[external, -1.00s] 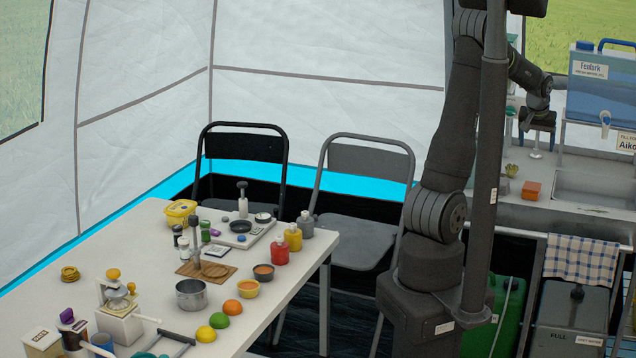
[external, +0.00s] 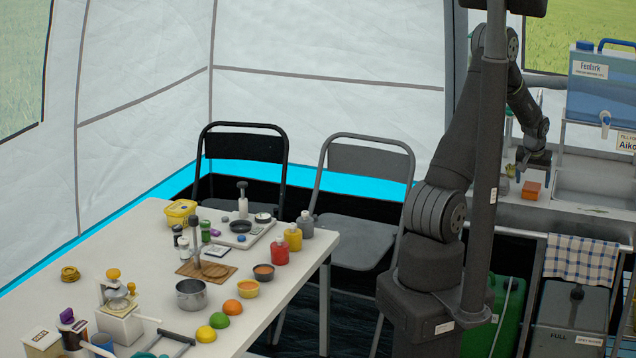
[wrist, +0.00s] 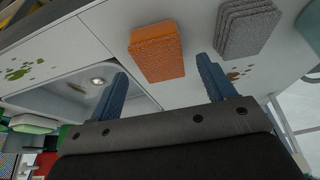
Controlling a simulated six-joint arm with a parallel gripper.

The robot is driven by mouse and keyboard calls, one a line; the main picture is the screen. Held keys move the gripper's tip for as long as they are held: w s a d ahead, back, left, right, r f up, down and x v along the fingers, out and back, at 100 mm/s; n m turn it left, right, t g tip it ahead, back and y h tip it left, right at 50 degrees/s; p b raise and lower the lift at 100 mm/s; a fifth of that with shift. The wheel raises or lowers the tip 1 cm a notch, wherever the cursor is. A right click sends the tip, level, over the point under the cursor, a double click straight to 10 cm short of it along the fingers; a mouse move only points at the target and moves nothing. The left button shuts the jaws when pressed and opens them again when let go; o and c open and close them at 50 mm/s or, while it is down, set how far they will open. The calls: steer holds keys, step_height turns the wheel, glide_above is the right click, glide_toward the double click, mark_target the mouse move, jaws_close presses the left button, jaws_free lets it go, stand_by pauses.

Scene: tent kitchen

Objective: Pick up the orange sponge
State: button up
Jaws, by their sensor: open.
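The orange sponge (external: 532,190) lies on the counter just left of the sink basin in the external view. In the wrist view the orange sponge (wrist: 157,52) sits ahead of my gripper, between the lines of its two fingers and a little beyond their tips. My gripper (wrist: 162,72) is open and empty, with a blue finger on each side. In the external view my gripper (external: 534,160) hangs just above the orange sponge, and its fingers are hard to make out there. Nothing covers the sponge in the wrist view.
A grey ribbed block (wrist: 248,28) lies close beside the sponge in the wrist view. The sink basin (wrist: 72,88) is on the sponge's other side. A blue water container (external: 600,85) stands behind the sink. A checked towel (external: 580,262) hangs at the counter front.

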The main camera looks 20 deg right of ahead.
steer(key=shift+x, duration=1.4)
steer(key=shift+a, duration=0.1)
steer(key=shift+c, duration=0.2)
steer(key=c, duration=1)
